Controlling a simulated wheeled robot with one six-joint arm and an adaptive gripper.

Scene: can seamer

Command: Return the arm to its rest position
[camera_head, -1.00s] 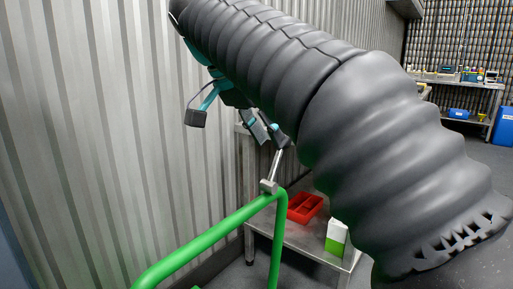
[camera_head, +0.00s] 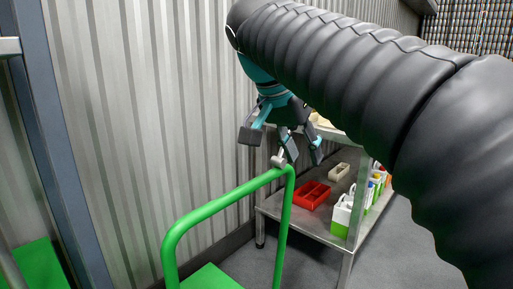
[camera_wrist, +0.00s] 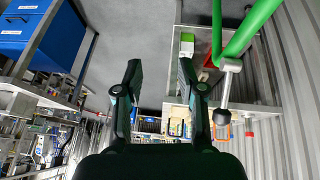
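My gripper (camera_head: 283,141) hangs below the arm in the head view, above the green rail. In the wrist view my gripper (camera_wrist: 160,75) has its two dark fingers wide apart, with nothing between them. A grey clamp-like piece with a short shaft and a black grip (camera_wrist: 223,112) is attached to the green rail (camera_wrist: 246,30), right of the fingers. In the head view its grey head (camera_head: 278,159) sits at the rail's top corner, just below the gripper. There, finger and black grip overlap, so I cannot tell the gap between them.
A green-railed trolley (camera_head: 222,203) stands by the corrugated wall. Behind it a metal shelf table (camera_head: 322,228) holds a red tray (camera_head: 311,195) and white-green cartons (camera_head: 341,216). My arm covers the right side. Blue drawers (camera_wrist: 22,28) show in the wrist view. Floor is open between.

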